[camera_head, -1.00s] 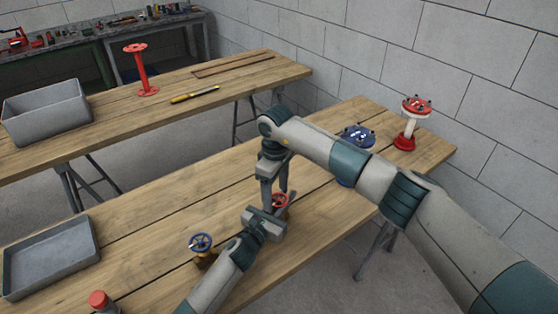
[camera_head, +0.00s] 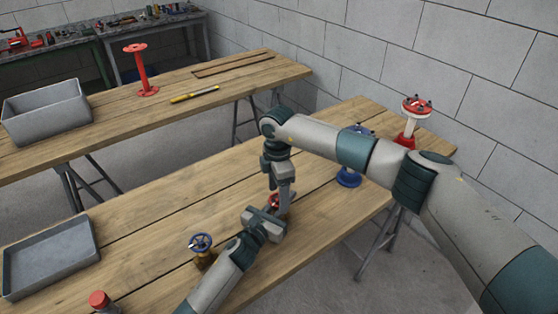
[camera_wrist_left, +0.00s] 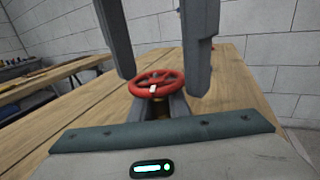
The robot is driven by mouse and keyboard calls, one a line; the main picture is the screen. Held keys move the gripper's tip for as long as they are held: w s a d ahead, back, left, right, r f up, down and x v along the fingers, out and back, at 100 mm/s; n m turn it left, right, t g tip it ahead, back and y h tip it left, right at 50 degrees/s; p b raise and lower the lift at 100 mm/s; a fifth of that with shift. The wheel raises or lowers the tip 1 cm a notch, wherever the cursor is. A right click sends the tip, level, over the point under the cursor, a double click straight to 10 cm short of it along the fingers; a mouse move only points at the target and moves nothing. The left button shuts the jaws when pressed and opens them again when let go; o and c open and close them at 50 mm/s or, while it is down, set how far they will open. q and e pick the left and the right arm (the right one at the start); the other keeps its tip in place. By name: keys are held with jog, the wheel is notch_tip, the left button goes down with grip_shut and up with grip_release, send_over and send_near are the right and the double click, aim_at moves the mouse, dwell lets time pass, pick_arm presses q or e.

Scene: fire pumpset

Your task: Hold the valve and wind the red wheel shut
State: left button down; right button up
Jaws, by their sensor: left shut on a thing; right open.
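The valve with the red wheel (camera_head: 275,200) stands on the near table, mostly hidden behind my grippers. In the left wrist view the red spoked wheel (camera_wrist_left: 156,83) shows whole, with a pale mark on its near rim. My left gripper (camera_head: 272,214) is shut on the valve's brass body (camera_wrist_left: 160,112) below the wheel. My right gripper (camera_head: 284,202) comes down from above. In the left wrist view the open fingers of the right gripper (camera_wrist_left: 161,84) stand on either side of the wheel; whether they touch its rim I cannot tell.
A blue-wheeled valve (camera_head: 201,243) stands left of my left forearm. A grey tray (camera_head: 50,258) and a red-capped item (camera_head: 99,300) are at the near left. A blue flanged part (camera_head: 349,178) and a red-and-white one (camera_head: 411,118) stand right, near my right arm.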

jog(key=n, duration=0.4)
jog(key=shift+n, duration=0.3)
jog(key=n, duration=0.4)
jog(key=shift+n, duration=0.3)
jog(key=n, duration=0.8)
jog(key=shift+n, duration=0.4)
jog(key=n, duration=0.4)
jog(key=shift+d+n, duration=0.1)
jog(key=shift+n, duration=0.2)
jog(key=n, duration=0.8)
jog(key=shift+n, duration=0.4)
jog(key=n, duration=0.4)
notch_tip(320, 180, up, 12)
